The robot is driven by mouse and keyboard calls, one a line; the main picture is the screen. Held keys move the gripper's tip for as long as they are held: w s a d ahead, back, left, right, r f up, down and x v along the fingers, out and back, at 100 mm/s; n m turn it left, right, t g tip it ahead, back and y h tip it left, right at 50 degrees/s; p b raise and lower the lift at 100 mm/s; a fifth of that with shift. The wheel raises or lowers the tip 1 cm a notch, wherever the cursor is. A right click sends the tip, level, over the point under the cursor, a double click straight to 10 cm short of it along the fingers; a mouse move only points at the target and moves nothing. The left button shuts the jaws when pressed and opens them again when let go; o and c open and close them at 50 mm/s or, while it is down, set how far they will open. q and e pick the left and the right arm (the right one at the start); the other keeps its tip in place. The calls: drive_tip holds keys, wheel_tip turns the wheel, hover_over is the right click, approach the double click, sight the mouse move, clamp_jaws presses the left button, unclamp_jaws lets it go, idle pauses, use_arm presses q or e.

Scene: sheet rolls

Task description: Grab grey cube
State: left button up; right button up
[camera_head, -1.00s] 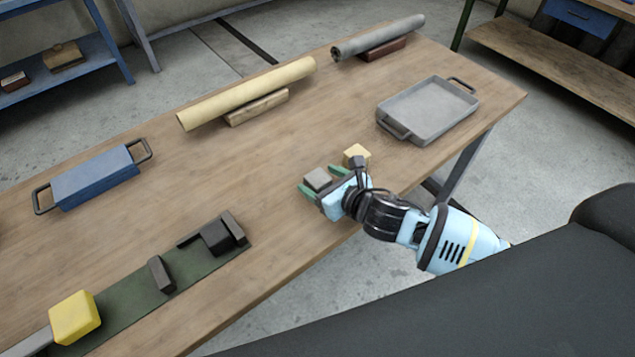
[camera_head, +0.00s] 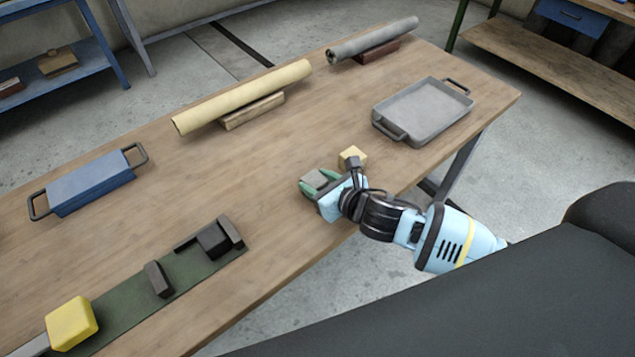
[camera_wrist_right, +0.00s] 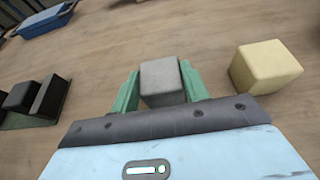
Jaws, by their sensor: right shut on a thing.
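The small grey cube (camera_head: 313,179) is on the wooden table near its front edge. My right gripper (camera_head: 320,183) has its green fingers closed on the cube's two sides. In the right wrist view the grey cube (camera_wrist_right: 161,80) sits between the two green fingertips of the right gripper (camera_wrist_right: 160,88). I cannot tell any gap between the cube and the table. My left gripper does not show.
A beige cube (camera_head: 352,158) stands close beside the right gripper. A grey tray (camera_head: 425,112) is at the right, a blue one (camera_head: 90,187) at the left. A beige roll (camera_head: 243,95) and a grey roll (camera_head: 373,41) lie at the back. Dark blocks (camera_head: 213,241) are front left.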

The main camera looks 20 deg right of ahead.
sight(318, 182)
drive_tip(key=shift+r, duration=0.55)
wheel_tip(318, 182, up, 2)
drive_tip(key=shift+w+r+p, duration=0.1)
drive_tip(key=shift+p, duration=0.2)
drive_tip(key=s+a, duration=0.2)
drive_tip(key=s, duration=0.6)
drive_tip(key=s+a+r, duration=0.1)
drive_tip(key=s, duration=0.6)
drive_tip(key=shift+s+a+r, duration=0.2)
drive_tip(key=shift+s+a, duration=0.15)
drive_tip(key=shift+s, duration=0.05)
